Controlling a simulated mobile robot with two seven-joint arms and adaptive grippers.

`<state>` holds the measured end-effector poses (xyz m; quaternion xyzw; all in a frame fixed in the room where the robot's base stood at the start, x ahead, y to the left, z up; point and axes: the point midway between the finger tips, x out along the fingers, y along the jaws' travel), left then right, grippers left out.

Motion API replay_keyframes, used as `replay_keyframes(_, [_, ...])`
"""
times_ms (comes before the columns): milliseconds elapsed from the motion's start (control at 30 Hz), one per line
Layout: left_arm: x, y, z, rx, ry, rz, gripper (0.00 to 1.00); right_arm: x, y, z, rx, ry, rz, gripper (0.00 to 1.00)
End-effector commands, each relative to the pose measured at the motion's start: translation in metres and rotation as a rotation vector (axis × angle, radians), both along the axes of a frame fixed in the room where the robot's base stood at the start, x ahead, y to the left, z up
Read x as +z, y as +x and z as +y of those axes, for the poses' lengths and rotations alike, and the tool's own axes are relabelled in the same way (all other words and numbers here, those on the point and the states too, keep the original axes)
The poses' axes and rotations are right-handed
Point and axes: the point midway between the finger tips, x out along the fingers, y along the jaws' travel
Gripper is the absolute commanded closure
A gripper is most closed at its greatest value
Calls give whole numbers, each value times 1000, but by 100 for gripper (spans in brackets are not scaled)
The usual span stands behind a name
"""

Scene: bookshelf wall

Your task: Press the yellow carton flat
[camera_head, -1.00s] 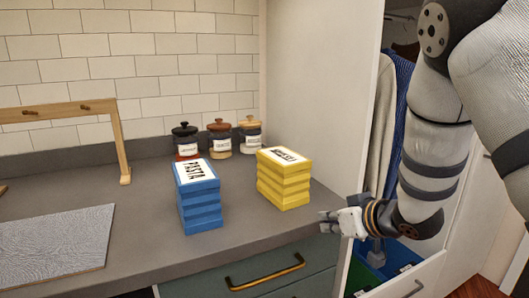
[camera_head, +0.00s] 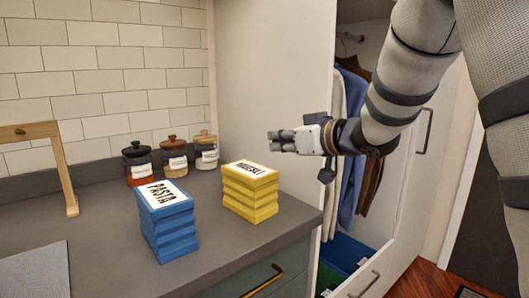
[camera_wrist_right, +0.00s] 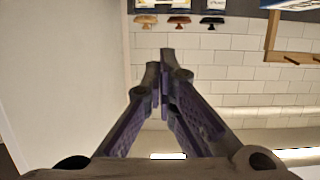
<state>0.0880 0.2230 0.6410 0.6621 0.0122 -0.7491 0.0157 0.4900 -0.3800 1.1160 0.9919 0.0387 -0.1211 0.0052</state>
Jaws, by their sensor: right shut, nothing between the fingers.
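The yellow carton (camera_head: 250,192) stands upright on the grey counter, with folded, ridged sides and a white label reading MUESLI on top. My right gripper (camera_head: 275,141) is above and a little to the right of it, apart from it, fingers pointing left. In the right wrist view its fingers (camera_wrist_right: 165,68) are shut together with nothing between them. A blue carton (camera_head: 167,220) with a white PASTA label stands to the left of the yellow one. My left gripper is not in view.
Several lidded jars, one with a black lid (camera_head: 137,163), stand along the back wall. A wooden frame (camera_head: 62,165) and a grey board (camera_head: 35,275) are at the left. A tall white panel (camera_head: 262,70) rises behind the yellow carton; an open wardrobe is at the right.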

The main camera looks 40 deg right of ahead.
Motion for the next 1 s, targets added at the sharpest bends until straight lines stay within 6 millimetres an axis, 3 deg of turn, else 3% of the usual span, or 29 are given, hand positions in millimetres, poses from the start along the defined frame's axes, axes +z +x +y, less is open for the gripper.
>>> replay_keyframes(167, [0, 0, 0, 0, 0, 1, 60, -11, 36, 3, 1, -2, 5, 100])
replay_keyframes(400, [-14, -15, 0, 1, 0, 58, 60, -31, 88, 8, 2, -2, 13, 100])
replay_keyframes(633, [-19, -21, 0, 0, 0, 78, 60, -60, 87, 7, 0, 1, 9, 100])
replay_keyframes(1000, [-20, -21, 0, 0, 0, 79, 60, -62, 86, 7, 0, 1, 0, 100])
